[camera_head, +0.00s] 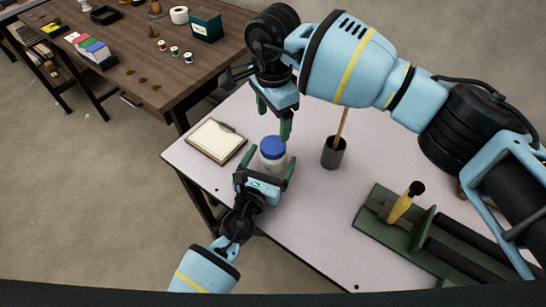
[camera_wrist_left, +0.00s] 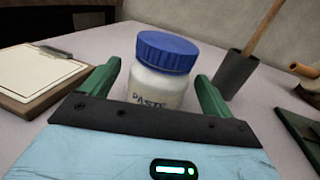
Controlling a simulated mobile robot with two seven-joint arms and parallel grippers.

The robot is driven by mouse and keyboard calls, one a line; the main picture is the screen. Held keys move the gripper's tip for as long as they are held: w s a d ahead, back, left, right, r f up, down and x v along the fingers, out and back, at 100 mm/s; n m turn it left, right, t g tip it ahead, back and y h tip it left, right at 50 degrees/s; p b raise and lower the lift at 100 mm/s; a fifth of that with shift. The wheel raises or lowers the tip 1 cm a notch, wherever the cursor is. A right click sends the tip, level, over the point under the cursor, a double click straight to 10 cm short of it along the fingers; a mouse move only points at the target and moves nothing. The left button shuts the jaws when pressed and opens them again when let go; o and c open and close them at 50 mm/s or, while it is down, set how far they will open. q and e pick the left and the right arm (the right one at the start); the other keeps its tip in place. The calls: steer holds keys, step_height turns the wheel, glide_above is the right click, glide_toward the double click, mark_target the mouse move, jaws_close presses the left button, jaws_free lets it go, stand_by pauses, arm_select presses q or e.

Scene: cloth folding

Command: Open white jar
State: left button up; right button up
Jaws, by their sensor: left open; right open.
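The white jar (camera_head: 271,162) stands upright on the pale table with its blue lid (camera_head: 272,147) on. In the left wrist view the jar (camera_wrist_left: 155,88) carries a printed label, and its blue lid (camera_wrist_left: 167,50) is seated on top. My left gripper (camera_head: 270,164) is open, with its green fingers on either side of the jar's body. A gap shows beside the jar in the left wrist view. My right gripper (camera_head: 273,120) is open above and behind the lid, its fingers pointing down. Whether its nearer finger touches the lid is hard to tell.
A clipboard (camera_head: 217,142) lies left of the jar. A dark cup (camera_head: 333,154) with a wooden stick stands to the right. A green vise-like tool (camera_head: 390,217) with a yellow-handled item lies further right. A brown table (camera_head: 140,62) with small goods stands behind.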

arm_select(q)
steer(key=shift+w+d, duration=0.2)
steer(key=shift+w, duration=0.35)
